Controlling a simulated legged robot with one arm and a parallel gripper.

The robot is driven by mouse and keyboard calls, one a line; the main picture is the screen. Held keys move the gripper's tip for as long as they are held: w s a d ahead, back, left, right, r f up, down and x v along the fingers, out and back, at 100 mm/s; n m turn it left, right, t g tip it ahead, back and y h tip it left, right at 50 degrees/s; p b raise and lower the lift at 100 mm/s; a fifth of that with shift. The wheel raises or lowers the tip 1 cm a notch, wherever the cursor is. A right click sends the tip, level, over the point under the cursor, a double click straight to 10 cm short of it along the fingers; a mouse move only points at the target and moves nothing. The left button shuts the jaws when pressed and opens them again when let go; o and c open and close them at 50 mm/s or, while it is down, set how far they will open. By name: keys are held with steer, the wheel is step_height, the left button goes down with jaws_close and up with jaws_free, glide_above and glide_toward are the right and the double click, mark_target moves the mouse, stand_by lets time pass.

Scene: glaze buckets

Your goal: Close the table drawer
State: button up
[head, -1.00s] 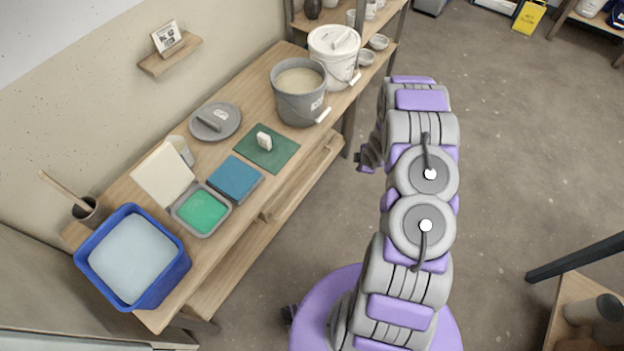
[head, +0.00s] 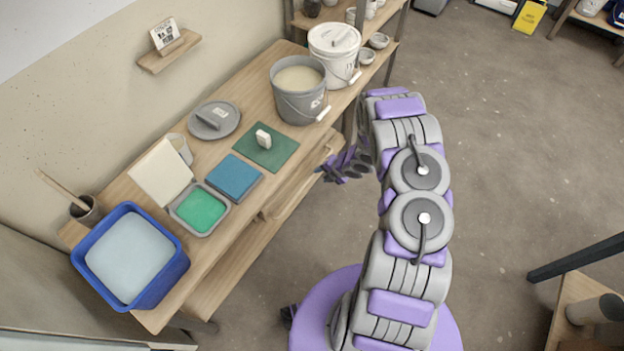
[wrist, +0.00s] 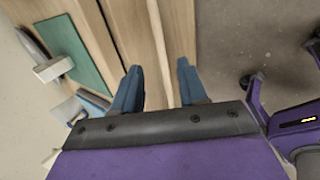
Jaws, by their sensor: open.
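The wooden table drawer (head: 292,190) juts out a little from under the front edge of the wooden table (head: 232,225), so it stands partly open. My gripper (head: 326,172) is at the drawer's right part in the head view, just in front of it, with its fingers pointing towards the table. In the wrist view my gripper (wrist: 157,82) has its two blue-grey fingers spread apart with nothing held. A pale wooden strip (wrist: 158,40), seemingly the drawer's front edge, runs between the fingers. I cannot tell whether they touch it.
On the table stand a grey bucket (head: 299,100), a white bucket (head: 334,50), a green mat (head: 265,157), a blue slab (head: 235,178), a green-filled tray (head: 200,210) and a blue tub (head: 170,277). The floor (head: 500,190) to the right is clear.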

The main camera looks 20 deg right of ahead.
mark_target(310, 179)
steer(key=b+x, duration=0.1)
steer(key=x, duration=0.8)
steer(key=shift+w+a+f+b, duration=0.1)
steer(key=shift+f+b, duration=0.2)
jaws_close()
stand_by(0.3)
